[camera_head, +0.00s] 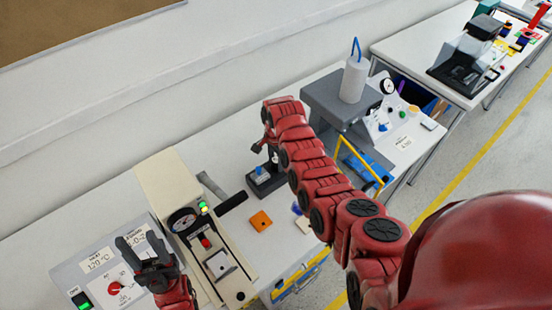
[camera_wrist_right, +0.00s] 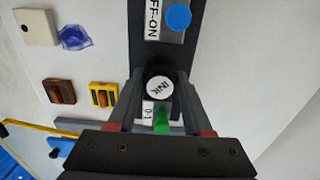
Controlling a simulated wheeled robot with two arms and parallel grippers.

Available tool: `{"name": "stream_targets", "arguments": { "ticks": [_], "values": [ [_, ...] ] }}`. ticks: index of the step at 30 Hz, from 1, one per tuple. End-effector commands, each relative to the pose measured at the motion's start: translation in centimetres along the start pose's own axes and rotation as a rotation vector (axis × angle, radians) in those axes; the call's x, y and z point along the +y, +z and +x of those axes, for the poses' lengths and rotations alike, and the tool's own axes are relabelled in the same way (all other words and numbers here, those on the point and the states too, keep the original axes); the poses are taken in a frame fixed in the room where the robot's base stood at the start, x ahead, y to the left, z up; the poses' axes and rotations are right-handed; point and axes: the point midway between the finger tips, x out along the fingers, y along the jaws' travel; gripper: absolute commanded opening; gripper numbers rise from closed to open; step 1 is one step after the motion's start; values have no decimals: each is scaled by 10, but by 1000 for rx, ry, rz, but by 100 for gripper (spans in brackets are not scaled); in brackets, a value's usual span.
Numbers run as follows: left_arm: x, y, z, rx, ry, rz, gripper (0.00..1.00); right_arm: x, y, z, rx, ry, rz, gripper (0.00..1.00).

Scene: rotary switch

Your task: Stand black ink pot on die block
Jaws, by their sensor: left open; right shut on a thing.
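The black ink pot (camera_wrist_right: 147,76), with a round white top marked INK, sits between the fingertips of my right gripper (camera_wrist_right: 159,90), which is shut on it. In the head view my right gripper (camera_head: 266,145) is just above a dark switch base with a blue knob (camera_head: 262,171); the pot cannot be made out there. An orange block with a dark spot (camera_head: 260,221) and a cream block (camera_head: 304,225) lie on the table. I cannot tell which block is the die block. My left gripper (camera_head: 139,241) is open and empty over the heater panel at lower left.
A purple item (camera_wrist_right: 74,38) lies beside the cream block (camera_wrist_right: 34,27). Brown (camera_wrist_right: 59,92) and yellow (camera_wrist_right: 103,95) small blocks are near the pot. A long cream machine with a gauge (camera_head: 183,220) and a grey stand with a white cylinder (camera_head: 352,80) flank the switch base.

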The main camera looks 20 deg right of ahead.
Motion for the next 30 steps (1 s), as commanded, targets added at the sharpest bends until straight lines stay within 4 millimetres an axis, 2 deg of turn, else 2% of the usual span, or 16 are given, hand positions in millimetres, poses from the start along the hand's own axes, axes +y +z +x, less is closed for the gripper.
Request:
{"name": "stream_targets", "arguments": {
  "ticks": [8, 9, 13, 14, 25, 30],
  "values": [
    [0, 1, -6, 0, 0, 0, 50, -1, 0, 5, 1, -2, 0, 0],
    [0, 1, -5, 0, 0, 0, 50, 0, 0, 4, 1, -2, 0, 54],
    [0, 1, -4, 0, 0, 0, 50, 0, 0, 3, 1, -2, 0, 77],
    [0, 1, -4, 0, 0, 0, 50, 0, 0, 3, 1, -2, 0, 80],
    [0, 0, 1, 0, 0, 0, 50, -1, 0, -3, 1, -2, 0, 80],
    [0, 2, -10, 0, 0, 0, 50, -2, -1, -16, 3, -7, 0, 80]
  ]
}}
